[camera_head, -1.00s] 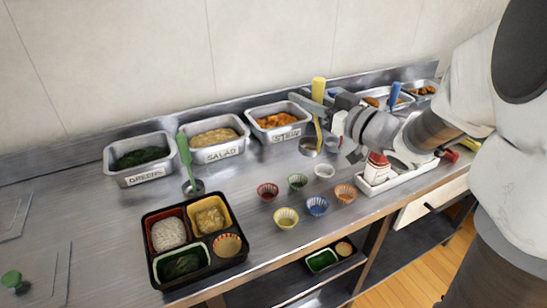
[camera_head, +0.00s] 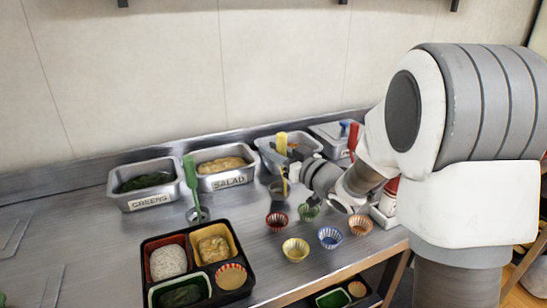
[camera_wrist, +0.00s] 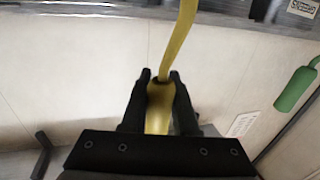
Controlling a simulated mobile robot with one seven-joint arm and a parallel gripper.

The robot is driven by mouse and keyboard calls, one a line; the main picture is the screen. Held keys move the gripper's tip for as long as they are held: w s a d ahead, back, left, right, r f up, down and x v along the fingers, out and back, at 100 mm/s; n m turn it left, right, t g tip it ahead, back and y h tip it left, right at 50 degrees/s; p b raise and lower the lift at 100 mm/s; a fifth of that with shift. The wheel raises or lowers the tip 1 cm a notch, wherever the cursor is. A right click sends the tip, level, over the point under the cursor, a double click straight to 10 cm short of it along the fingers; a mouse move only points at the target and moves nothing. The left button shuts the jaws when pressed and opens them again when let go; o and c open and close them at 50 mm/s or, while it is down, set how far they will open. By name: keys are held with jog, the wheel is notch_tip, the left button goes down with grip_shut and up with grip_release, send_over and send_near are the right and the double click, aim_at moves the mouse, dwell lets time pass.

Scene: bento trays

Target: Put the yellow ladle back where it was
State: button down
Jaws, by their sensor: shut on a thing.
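My gripper (camera_head: 283,170) is shut on the handle of the yellow ladle (camera_head: 282,144), held roughly upright in front of the third tray (camera_head: 266,158). In the wrist view the yellow handle (camera_wrist: 178,45) runs between the two dark fingers (camera_wrist: 160,92). The ladle's metal bowl (camera_head: 279,191) is low near the counter behind the red cup; I cannot tell whether it touches.
The greens tray (camera_head: 127,203) and salad tray (camera_head: 205,185) stand to the left. A green ladle (camera_head: 191,180) stands before them. A black bento box (camera_head: 150,240) is at the front, with several small cups, including a red cup (camera_head: 277,222), to its right. The counter's left is largely clear.

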jog(key=shift+f, duration=0.45)
jog(key=shift+f, duration=0.15)
jog(key=c, duration=0.7)
grip_release()
